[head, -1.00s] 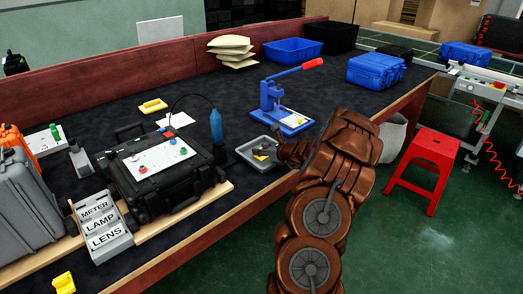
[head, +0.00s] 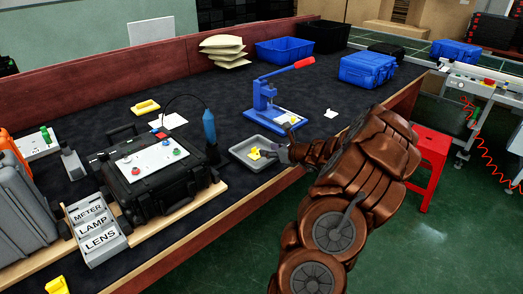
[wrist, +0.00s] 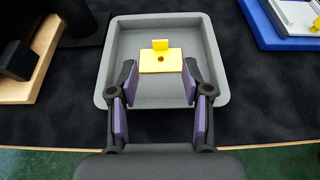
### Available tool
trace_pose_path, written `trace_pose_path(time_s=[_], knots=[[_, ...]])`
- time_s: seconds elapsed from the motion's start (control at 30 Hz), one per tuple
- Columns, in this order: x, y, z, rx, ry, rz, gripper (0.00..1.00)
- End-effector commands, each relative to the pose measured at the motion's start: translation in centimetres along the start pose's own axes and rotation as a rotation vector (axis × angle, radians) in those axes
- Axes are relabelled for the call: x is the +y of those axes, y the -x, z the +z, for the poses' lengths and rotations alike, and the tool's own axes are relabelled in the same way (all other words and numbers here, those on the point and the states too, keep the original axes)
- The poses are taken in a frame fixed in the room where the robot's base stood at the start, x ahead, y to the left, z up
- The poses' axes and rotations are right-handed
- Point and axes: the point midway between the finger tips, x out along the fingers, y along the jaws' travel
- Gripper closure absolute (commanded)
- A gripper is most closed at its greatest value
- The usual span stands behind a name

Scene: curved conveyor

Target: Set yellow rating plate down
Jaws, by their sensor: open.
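The yellow rating plate (head: 255,153) lies in the shallow grey tray (head: 240,158) near the bench's front edge. In the wrist view the plate (wrist: 160,61) is a flat yellow piece with a dark hole and a small raised tab at its far side. It rests on the tray floor (wrist: 130,42), towards the middle. My gripper (wrist: 160,72) is open, its purple-padded fingers spread to either side of the plate's near part. Whether the fingertips touch the plate is unclear. In the head view my gripper (head: 272,153) reaches over the tray's right side.
A blue press (head: 268,95) with a red handle stands just behind the tray, another yellow piece (head: 294,120) at its base. A black case (head: 160,185) and a blue bottle-shaped tool (head: 209,128) stand left. A red stool (head: 432,160) is right of the bench.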

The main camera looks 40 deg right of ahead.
Motion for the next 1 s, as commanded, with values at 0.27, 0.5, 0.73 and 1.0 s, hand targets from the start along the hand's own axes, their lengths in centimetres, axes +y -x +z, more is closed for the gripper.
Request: trace_pose_path(time_s=[0.27, 0.5, 0.73, 1.0], knots=[[-0.1, 3.0, 0.1, -0.001, 0.000, -0.002, 0.52], [0.0, 3.4, 0.0, 0.000, 0.000, 0.000, 0.52], [0.0, 3.4, 0.0, 0.000, 0.000, -0.001, 0.52], [0.0, 3.4, 0.0, 0.000, 0.000, -0.001, 0.52]])
